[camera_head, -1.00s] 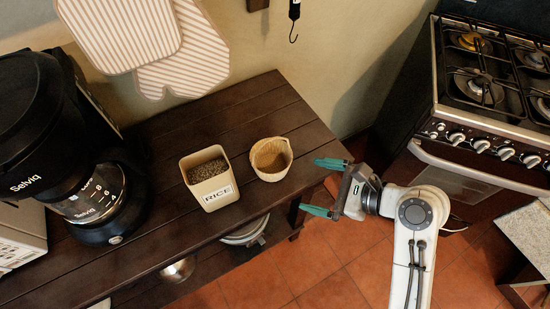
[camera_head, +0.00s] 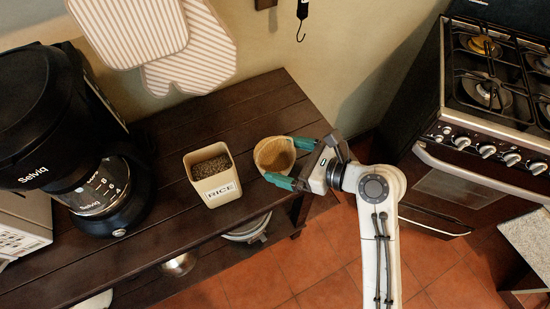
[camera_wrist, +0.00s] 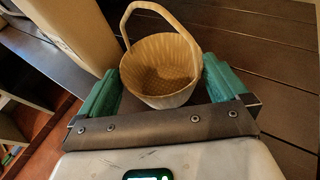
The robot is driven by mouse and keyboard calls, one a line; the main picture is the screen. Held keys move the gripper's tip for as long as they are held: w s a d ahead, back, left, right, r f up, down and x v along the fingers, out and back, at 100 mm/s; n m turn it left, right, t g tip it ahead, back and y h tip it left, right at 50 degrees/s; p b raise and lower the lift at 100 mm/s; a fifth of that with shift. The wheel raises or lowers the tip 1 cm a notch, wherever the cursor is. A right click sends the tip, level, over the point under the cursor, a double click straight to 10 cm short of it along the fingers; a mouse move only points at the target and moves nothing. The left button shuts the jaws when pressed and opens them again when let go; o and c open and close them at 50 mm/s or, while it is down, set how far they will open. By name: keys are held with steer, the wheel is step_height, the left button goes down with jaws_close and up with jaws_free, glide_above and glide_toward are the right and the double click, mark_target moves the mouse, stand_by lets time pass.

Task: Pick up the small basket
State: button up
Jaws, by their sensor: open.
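The small basket (camera_head: 270,153) is tan and woven, and stands upright near the right end of the dark wooden table. In the wrist view the basket (camera_wrist: 160,75) is empty, with its handle arching up at the far side. My gripper (camera_head: 290,162) is open at the basket's right side. In the head view its green fingers reach to either side of the basket and hide part of its right rim. In the wrist view the basket's near part sits between the two fingers. I cannot tell whether either finger touches it.
A cream square RICE container (camera_head: 228,190) with dark grains stands close to the left of the basket. A black coffee maker (camera_head: 95,195) is farther left. The table (camera_head: 255,105) is bare behind the basket. A stove (camera_head: 470,140) stands at the right.

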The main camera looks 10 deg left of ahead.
mark_target(275, 166)
steer(key=shift+x, duration=1.7)
steer(key=c, duration=0.7)
steer(key=shift+o, duration=0.2)
steer(key=shift+r, duration=0.1)
steer(key=shift+r, duration=0.55)
step_height(275, 166, up, 2)
steer(key=shift+r, duration=0.15)
steer(key=s+d+r+p, duration=0.1)
steer(key=s+d+r, duration=0.1)
steer(key=s+r, duration=0.7)
steer(key=s, duration=0.4)
steer(key=shift+s+d+r, duration=0.2)
steer(key=shift+s+r, duration=0.05)
steer(key=shift+s, duration=0.15)
